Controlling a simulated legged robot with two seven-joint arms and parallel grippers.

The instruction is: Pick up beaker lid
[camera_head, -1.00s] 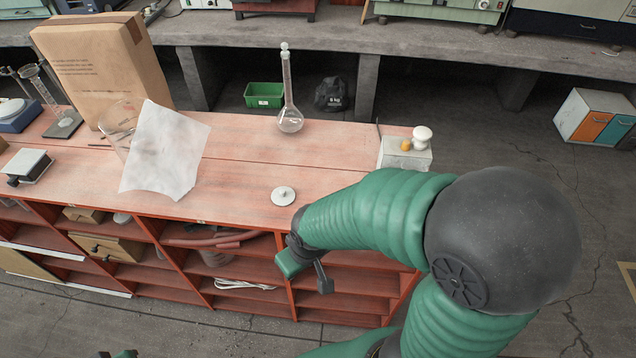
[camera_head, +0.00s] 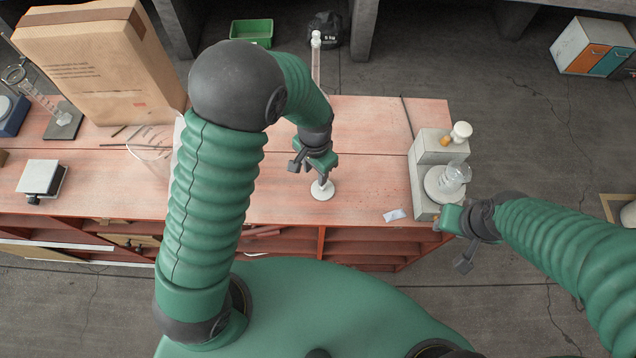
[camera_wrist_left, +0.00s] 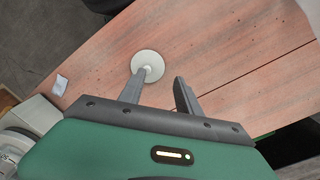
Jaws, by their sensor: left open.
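The white round lid (camera_head: 323,191) with a small knob lies on the red wooden bench top. It also shows in the left wrist view (camera_wrist_left: 147,67), close to the tip of the left-hand finger. My left gripper (camera_head: 312,172) is open and empty, pointing down just above the lid. My right gripper (camera_head: 456,240) is open and empty off the bench's front right edge.
A tall flask (camera_head: 316,65) stands behind my left wrist. A cardboard box (camera_head: 95,65) and glass beaker (camera_head: 150,143) are at left. A small white slip (camera_head: 395,215) lies near the front edge.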

